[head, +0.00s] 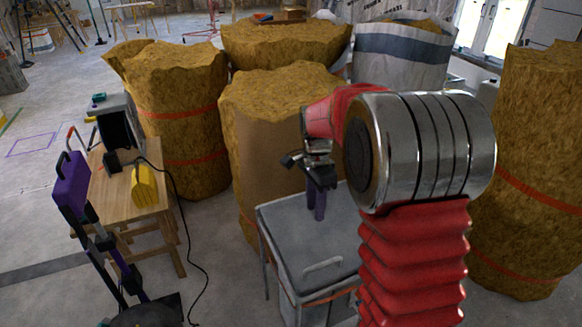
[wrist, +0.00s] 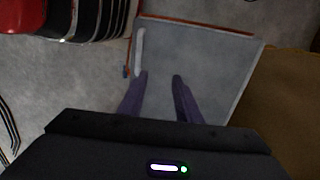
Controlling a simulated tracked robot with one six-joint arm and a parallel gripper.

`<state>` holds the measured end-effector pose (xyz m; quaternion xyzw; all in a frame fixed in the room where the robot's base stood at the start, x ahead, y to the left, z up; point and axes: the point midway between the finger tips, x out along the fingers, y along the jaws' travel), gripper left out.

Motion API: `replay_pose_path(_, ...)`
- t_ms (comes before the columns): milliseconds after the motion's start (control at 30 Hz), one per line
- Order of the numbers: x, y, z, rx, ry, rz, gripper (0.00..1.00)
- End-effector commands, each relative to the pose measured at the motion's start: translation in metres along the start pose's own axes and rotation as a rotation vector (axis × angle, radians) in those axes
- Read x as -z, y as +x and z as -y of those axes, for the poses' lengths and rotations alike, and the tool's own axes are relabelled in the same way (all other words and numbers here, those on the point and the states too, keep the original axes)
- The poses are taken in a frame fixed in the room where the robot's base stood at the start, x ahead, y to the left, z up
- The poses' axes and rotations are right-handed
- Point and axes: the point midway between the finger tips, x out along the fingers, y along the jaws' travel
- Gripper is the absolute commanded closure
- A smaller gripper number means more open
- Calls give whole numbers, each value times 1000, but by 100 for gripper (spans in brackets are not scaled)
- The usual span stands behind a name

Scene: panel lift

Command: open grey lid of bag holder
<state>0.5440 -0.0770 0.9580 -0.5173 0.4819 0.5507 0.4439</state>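The bag holder's grey lid (head: 285,225) is flat and closed on its stand at the lower middle of the head view. A pale bar handle (head: 323,267) is near its front edge. My arm hides the lid's right part. My gripper (head: 316,218) points down over the back part of the lid, behind the handle. In the wrist view the purple fingers of my gripper (wrist: 160,77) are apart with only the lid (wrist: 205,65) between them. The handle (wrist: 139,50) lies just beyond the left fingertip. Whether the fingertips touch the lid I cannot tell.
Large straw-coloured insulation rolls (head: 275,110) stand close behind the holder, and another (head: 530,180) stands at the right. A wooden table (head: 105,205) with a yellow item (head: 144,185) and a black cable is on the left.

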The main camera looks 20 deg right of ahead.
Motion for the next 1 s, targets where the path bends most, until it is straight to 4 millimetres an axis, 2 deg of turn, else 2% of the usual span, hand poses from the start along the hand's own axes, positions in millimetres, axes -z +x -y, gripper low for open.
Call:
replay_pose_path(233,1,0,0,2,-55,-1,69)
replay_pose_path(367,1,2,2,9,-167,-3,69)
replay_pose_path(467,-2,13,-6,-3,-275,4,69)
replay_pose_path(667,-10,16,-30,1,-499,5,69)
replay_pose_path(1000,-35,-13,-81,68,-860,-45,69)
